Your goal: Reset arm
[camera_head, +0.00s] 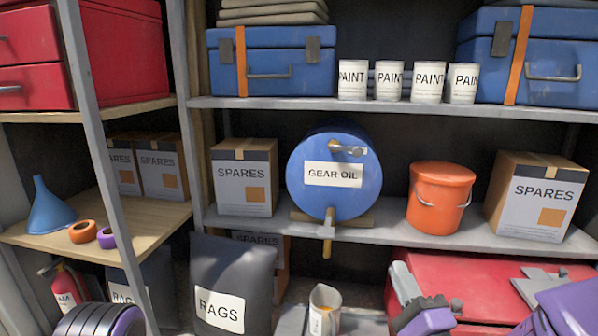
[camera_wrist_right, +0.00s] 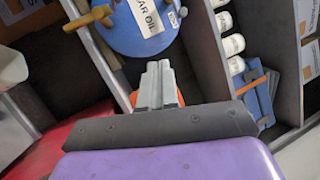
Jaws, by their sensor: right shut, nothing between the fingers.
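My right gripper (camera_head: 403,276) is at the lower right of the head view, in front of a red case. Its grey fingers are together and empty. In the right wrist view the shut fingers (camera_wrist_right: 157,84) point toward the shelves, with part of the orange bucket (camera_wrist_right: 127,100) showing behind them. My left gripper does not show in either view.
A blue gear oil drum (camera_head: 335,190), an orange bucket (camera_head: 440,198) and spares boxes (camera_head: 243,180) stand on the middle shelf (camera_head: 395,232). The red case (camera_head: 470,275) is close behind my right gripper. A rags bag (camera_head: 230,285) and an open container (camera_head: 324,305) are lower down.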

